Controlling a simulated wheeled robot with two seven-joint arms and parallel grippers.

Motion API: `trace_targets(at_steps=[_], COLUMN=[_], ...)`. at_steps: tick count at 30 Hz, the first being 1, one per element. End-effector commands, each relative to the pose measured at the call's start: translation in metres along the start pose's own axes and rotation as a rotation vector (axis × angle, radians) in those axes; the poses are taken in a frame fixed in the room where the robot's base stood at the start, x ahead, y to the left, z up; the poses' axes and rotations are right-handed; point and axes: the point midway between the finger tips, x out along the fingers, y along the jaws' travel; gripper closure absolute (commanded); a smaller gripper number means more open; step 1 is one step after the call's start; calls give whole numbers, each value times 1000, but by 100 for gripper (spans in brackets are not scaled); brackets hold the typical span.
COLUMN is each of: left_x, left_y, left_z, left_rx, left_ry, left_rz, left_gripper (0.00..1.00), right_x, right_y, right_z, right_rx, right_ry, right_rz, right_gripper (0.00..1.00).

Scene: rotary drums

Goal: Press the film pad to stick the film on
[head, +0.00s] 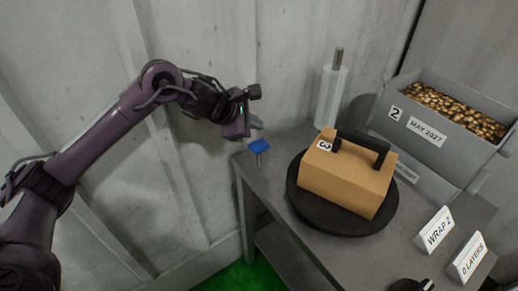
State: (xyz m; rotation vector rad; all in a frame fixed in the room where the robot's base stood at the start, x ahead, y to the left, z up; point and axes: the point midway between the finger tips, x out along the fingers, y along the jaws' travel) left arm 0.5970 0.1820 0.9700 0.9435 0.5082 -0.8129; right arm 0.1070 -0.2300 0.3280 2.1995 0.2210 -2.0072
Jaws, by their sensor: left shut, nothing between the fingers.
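A small blue pad (259,146) stands on a short thin stem at the left corner of the grey table; I take it as the film pad. My left gripper (257,123) is shut and empty just above the pad, with a small gap seeming to lie between them. A white film roll (330,97) stands upright on a grey post at the table's back. A tan box (344,179) with a black handle and a "3" label sits on a round black turntable (332,222). I see no film on the box. My right gripper is out of view.
Grey bins (448,110), the upper one full of brownish-gold pieces, stand at the back right. Signs "WRAP 2" (434,231) and "0 LAYERS" (467,258) stand at the front right. A black knob (408,285) is at the bottom edge. A panelled wall is behind my left arm.

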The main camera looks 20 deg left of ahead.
Motion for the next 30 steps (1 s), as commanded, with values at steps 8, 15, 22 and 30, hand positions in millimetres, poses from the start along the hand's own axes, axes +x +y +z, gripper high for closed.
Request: trace_targets(at_steps=[8, 15, 22, 30], left_x=[26, 26, 26, 26], left_y=[-18, -19, -19, -19], left_z=[-19, -19, -19, -19], left_rx=[1, 0, 0, 0], left_ry=[-1, -1, 0, 0], left_rz=[2, 2, 1, 1], left_gripper=[100, 100, 100, 100], right_x=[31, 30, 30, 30], right_y=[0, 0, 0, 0], right_z=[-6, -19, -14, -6], right_rx=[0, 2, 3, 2], right_ry=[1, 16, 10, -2], right_rz=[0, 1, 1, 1], right_gripper=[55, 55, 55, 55])
